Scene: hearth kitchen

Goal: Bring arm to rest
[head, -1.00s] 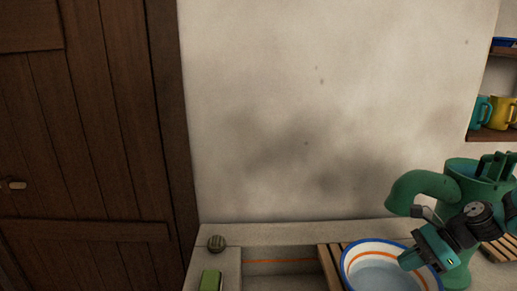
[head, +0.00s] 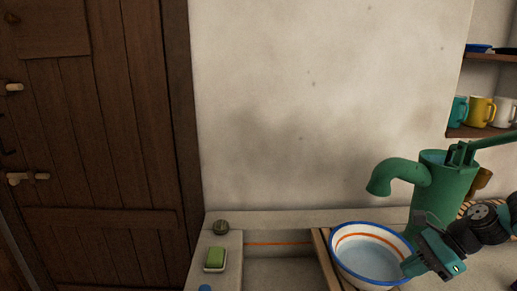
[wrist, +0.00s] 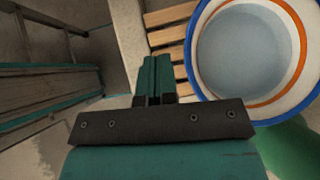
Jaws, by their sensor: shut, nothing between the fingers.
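My gripper (head: 433,260) is at the lower right in the head view, in front of the green pump and by the right rim of a basin. In the wrist view my gripper (wrist: 152,75) has its two teal fingers together with nothing between them. The arm reaches in from the right edge of the head view.
A white basin (head: 345,270) with blue rim stands on wooden slats (wrist: 172,50) over the stone sink. The green pump (head: 435,195) rises behind. A green soap (head: 215,257) and a dark round thing (head: 221,227) lie left. Mugs (head: 481,110) stand on a shelf.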

